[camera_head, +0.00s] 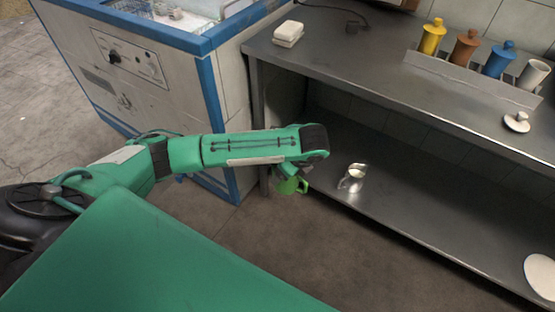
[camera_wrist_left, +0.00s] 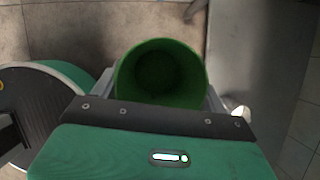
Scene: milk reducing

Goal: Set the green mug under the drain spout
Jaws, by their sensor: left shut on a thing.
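The green mug (camera_head: 292,186) hangs at the end of my left arm in the head view, partly hidden by the wrist. My left gripper (camera_head: 284,172) is shut on it, in front of the lower shelf's left end. In the left wrist view the green mug (camera_wrist_left: 160,75) is between the fingers, its round opening facing the camera and its inside looking empty. My right gripper is out of view.
A metal pitcher (camera_head: 353,178) stands on the lower steel shelf (camera_head: 420,215), right of the mug. The upper counter (camera_head: 370,60) holds a white box (camera_head: 288,33) and several coloured canisters. Open floor (camera_head: 250,230) lies below the mug.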

